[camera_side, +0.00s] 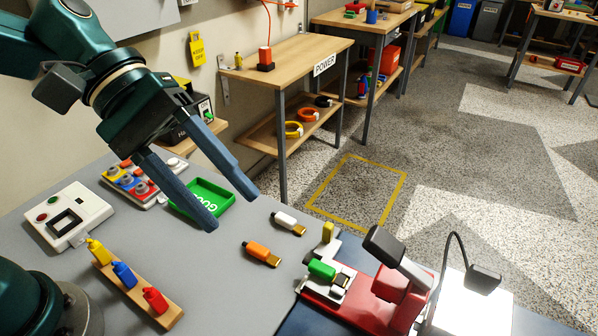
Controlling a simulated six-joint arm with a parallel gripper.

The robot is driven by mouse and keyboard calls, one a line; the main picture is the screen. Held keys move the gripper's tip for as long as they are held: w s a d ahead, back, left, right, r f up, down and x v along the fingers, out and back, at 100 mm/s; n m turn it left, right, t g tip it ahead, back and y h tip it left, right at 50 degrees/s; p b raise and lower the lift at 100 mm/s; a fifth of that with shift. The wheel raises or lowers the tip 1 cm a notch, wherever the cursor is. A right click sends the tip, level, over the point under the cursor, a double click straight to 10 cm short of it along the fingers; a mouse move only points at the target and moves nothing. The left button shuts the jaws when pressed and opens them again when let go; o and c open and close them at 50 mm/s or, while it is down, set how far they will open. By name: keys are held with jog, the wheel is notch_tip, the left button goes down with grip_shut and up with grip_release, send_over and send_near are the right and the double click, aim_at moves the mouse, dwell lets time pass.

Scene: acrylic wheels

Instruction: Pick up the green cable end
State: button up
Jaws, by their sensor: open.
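My gripper (236,211) is open and empty, above the table at the upper left of the cable ends. Its two blue fingers point down to the right, and it touches none of them.
A green tray (226,204) lies behind my fingers. A rack of yellow, blue and red bottles (137,290) stands at the front left, near a white device (91,206). A red clamp with a black handle (398,284) and a lamp (482,280) rise right of the fixture.

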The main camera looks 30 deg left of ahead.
jog(key=w+d+f+n+h, duration=0.3)
jog(key=w+f+n+h, duration=0.1)
jog(key=w+n, duration=0.25)
jog(key=n, duration=0.4)
send_near(324, 268)
jog(key=d, duration=0.2)
jog(key=w+d+f, duration=0.1)
jog(key=shift+f+g+h, duration=0.1)
jog(key=shift+g+h, duration=0.2)
jog(key=shift+h, duration=0.1)
jog(key=shift+s+f, duration=0.15)
jog(key=shift+f, duration=0.15)
jog(key=shift+d+f, duration=0.2)
jog(key=shift+d, duration=0.1)
jog(key=shift+x, duration=2.25)
jog(key=shift+s, duration=0.1)
grip_shut()
